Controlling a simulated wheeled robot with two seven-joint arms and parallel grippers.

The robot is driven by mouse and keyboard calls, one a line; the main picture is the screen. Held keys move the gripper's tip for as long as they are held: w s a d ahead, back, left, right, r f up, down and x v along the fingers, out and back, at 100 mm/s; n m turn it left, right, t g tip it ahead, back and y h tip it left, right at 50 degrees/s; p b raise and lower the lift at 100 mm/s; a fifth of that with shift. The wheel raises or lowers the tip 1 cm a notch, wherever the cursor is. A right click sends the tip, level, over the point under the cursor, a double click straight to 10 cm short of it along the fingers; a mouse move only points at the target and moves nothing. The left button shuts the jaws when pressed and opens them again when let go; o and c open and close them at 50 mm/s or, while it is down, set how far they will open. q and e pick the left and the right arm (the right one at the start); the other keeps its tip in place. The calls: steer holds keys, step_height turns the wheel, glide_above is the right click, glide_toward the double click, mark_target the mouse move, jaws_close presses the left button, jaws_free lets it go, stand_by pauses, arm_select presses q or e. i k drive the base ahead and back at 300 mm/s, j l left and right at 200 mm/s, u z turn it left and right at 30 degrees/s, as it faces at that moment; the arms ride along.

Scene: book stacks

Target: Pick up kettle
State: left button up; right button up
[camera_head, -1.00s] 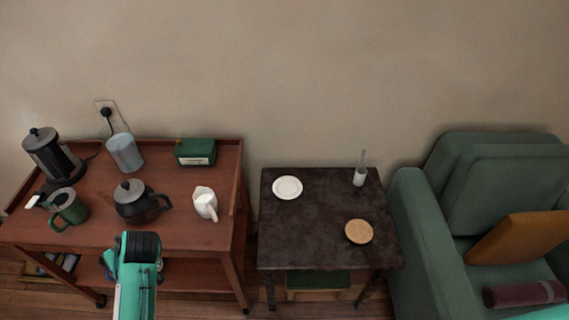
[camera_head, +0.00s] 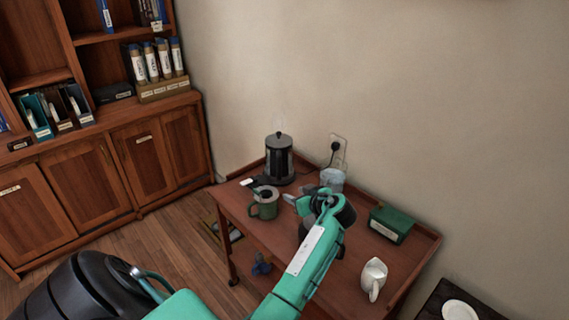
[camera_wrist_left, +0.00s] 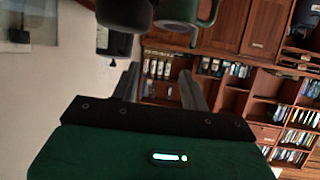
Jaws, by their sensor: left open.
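The kettle (camera_head: 279,160), dark grey and black with a knobbed lid, stands upright at the far left corner of the red-brown trolley (camera_head: 262,232). My left gripper (camera_head: 293,200) is open above the trolley, to the right of the kettle and nearer me, apart from it. The wrist view looks upside down; both fingers (camera_wrist_left: 160,88) are spread with nothing between them. A dark rounded object (camera_wrist_left: 125,12) shows at its top edge; I cannot tell whether it is the kettle. My right gripper is not in view.
A green mug (camera_head: 265,203) stands before the kettle and shows in the wrist view (camera_wrist_left: 206,12). A dark teapot is mostly hidden behind my arm. A clear container (camera_head: 332,180), green box (camera_head: 391,224) and white jug (camera_head: 374,277) stand to the right. A bookcase (camera_head: 110,165) is left.

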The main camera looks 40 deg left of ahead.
mark_target(279, 162)
steer(key=i+j, duration=0.15)
steer(key=j, duration=0.15)
steer(key=i+j, duration=0.2)
steer(key=j, duration=0.55)
steer(key=i+j, duration=0.15)
steer(key=j, duration=0.25)
steer(key=z, duration=0.05)
